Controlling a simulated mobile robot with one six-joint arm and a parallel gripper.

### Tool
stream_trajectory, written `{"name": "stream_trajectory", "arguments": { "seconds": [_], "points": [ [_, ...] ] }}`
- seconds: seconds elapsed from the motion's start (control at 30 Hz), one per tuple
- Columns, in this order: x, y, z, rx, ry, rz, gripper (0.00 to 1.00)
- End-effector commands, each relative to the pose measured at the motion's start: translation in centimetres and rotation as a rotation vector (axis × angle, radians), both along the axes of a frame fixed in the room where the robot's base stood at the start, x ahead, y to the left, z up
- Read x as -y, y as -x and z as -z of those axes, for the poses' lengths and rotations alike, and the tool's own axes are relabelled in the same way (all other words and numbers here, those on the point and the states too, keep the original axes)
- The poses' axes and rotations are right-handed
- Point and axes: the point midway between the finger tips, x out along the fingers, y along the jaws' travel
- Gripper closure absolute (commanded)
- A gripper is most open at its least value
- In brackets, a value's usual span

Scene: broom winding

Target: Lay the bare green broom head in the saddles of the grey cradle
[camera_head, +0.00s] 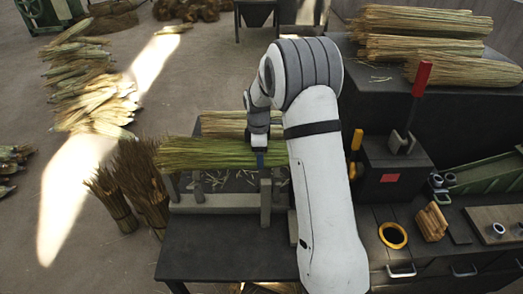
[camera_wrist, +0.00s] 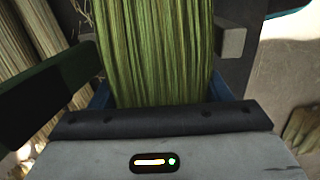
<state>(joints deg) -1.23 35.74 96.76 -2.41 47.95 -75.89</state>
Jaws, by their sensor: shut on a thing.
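The bare green broom head (camera_head: 205,153) lies level across the picture in the head view, its bristles fanning to the left. My gripper (camera_head: 260,158) is shut on it near its right part, coming from above. In the wrist view the green stalks (camera_wrist: 155,55) run between the blue fingers of my gripper (camera_wrist: 158,95). The grey cradle (camera_head: 225,203) stands on the dark bench just below the broom head, with upright posts at both sides. I cannot tell whether the broom head touches the saddles. My arm hides its right end.
A paler straw bundle (camera_head: 222,122) lies just behind the broom head. Dark bundles (camera_head: 138,185) stand at the bench's left. A dark box with a red-handled lever (camera_head: 420,80) and a yellow-handled tool (camera_head: 355,142) are right of my arm. The bench front (camera_head: 225,250) is clear.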

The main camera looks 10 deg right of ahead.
Motion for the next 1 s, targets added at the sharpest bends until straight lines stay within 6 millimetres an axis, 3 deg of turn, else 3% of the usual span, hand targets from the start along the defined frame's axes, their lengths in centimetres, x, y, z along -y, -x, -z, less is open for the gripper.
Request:
{"name": "stream_trajectory", "arguments": {
  "seconds": [0.7,1.0],
  "points": [
    [0.1,0.0,6.8,0.001,0.0,0.001,0.67],
    [0.1,0.0,8.1,0.002,0.0,0.001,0.67]
  ]
}}
